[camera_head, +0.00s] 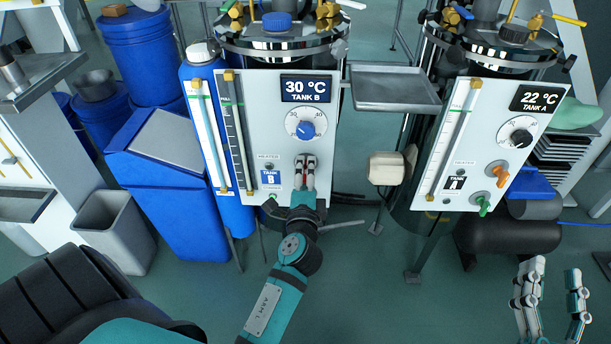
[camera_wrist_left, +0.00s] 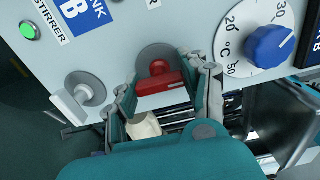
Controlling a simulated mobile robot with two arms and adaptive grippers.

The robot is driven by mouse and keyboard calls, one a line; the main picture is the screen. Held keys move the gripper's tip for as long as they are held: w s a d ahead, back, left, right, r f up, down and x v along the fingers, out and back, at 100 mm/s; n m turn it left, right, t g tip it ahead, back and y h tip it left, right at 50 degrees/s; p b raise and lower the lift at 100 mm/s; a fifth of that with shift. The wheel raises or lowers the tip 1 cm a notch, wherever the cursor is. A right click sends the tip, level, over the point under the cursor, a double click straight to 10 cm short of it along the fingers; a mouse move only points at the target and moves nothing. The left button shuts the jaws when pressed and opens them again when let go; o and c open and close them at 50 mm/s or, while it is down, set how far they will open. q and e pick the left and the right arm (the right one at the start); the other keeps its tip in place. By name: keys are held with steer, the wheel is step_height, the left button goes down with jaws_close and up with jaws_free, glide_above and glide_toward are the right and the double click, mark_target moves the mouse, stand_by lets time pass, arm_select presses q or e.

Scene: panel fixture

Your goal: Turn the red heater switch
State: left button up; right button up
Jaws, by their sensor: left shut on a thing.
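The red heater switch (camera_wrist_left: 161,82) shows in the left wrist view, on a round grey plate on the white Tank B panel (camera_head: 237,125). Its bar lies nearly crosswise in that picture, slightly tilted. My left gripper (camera_wrist_left: 168,88) has one finger on each side of it and is shut on it. In the head view my left gripper (camera_head: 305,163) is at the lower right of the Tank B panel and mostly hides the switch. My right gripper (camera_head: 555,270) is open and empty at the lower right, away from the panels.
A blue dial (camera_head: 306,129) and the 30 °C display (camera_head: 306,88) sit above my left gripper. A grey-white knob (camera_wrist_left: 86,92) is beside the red switch. The Tank A panel (camera_head: 470,125) stands to the right, with orange (camera_head: 497,170) and green (camera_head: 482,204) switches.

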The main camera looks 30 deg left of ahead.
steer(key=shift+s+r+y, duration=0.15)
steer(key=shift+r+y, duration=0.15)
steer(key=shift+r, duration=0.1)
arm_select(q)
steer(key=o, duration=1.2)
